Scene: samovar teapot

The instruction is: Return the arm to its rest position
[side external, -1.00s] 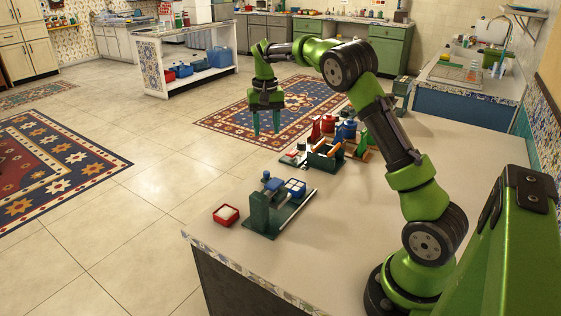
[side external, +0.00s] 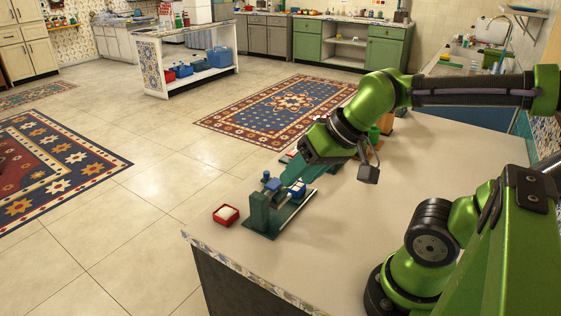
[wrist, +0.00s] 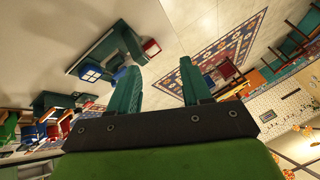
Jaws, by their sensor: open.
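My gripper (side external: 290,182) is above the work table (side external: 400,210) in the side view, tilted down to the left, with the green fixture behind it. The wrist view shows its two teal fingers (wrist: 160,85) spread apart with nothing between them. My arm is folded back, with its elbow far to the right. I cannot tell whether the fingers touch the fixture in the side view; the wrist view shows the fixture well beyond them.
A green fixture (side external: 260,216) with blue parts stands near the table's left edge. A red box with a pale top (side external: 226,214) lies beside it. Other items behind are partly hidden by my arm. The table's front middle is clear.

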